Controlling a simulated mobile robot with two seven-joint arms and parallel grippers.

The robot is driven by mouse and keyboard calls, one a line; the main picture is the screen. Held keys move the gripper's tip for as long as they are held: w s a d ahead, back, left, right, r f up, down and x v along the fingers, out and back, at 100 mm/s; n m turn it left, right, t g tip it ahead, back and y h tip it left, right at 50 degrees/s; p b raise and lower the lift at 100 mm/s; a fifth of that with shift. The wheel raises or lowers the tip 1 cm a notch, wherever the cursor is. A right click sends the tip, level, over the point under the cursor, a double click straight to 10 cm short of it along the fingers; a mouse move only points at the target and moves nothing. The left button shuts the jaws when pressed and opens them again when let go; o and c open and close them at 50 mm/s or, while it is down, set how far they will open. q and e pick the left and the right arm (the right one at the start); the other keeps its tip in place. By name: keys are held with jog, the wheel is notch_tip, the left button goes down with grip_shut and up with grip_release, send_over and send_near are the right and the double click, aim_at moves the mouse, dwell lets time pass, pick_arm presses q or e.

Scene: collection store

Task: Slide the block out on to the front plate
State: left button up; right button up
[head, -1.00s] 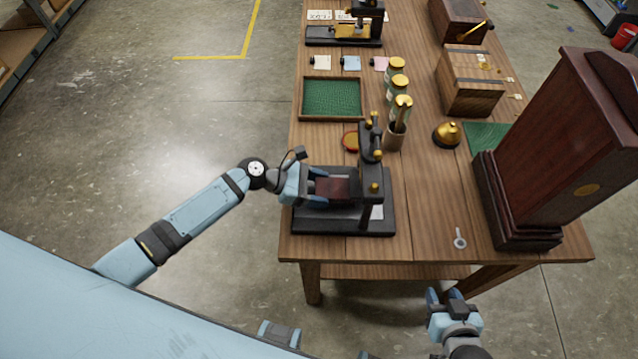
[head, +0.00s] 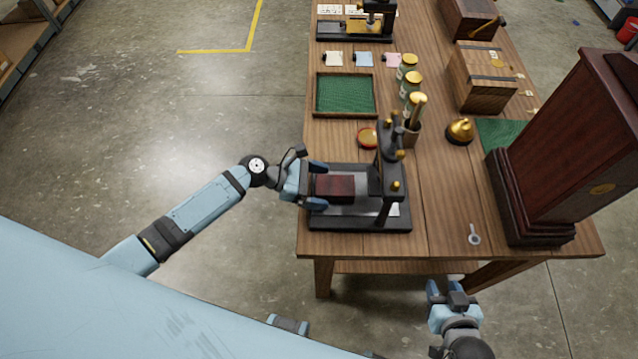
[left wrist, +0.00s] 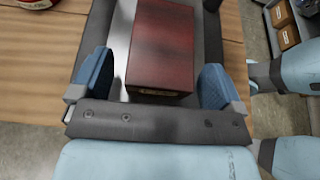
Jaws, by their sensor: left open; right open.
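The dark red block (head: 334,188) lies on the grey plate of the black press (head: 375,223), in front of the press's upright frame. My left gripper (head: 317,187) is open at the block's left end. In the left wrist view the block (left wrist: 162,48) sits between the two blue fingers of the left gripper (left wrist: 160,85), with a gap on both sides. The bare pale plate (left wrist: 122,40) shows left of the block there. My right gripper (head: 447,287) is open and empty, below the table's front edge, away from the press.
The wooden table (head: 430,230) also holds a green-lined tray (head: 345,94), jars (head: 412,82), a brass bell (head: 460,131) and a tall dark red case (head: 565,150) at the right. A small key-like metal piece (head: 474,236) lies near the front edge.

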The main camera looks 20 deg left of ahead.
pick_arm(q)
jog(key=b+v, duration=0.1)
jog(key=v, duration=1.3)
jog(key=shift+b, duration=0.4)
jog(key=shift+f, duration=0.15)
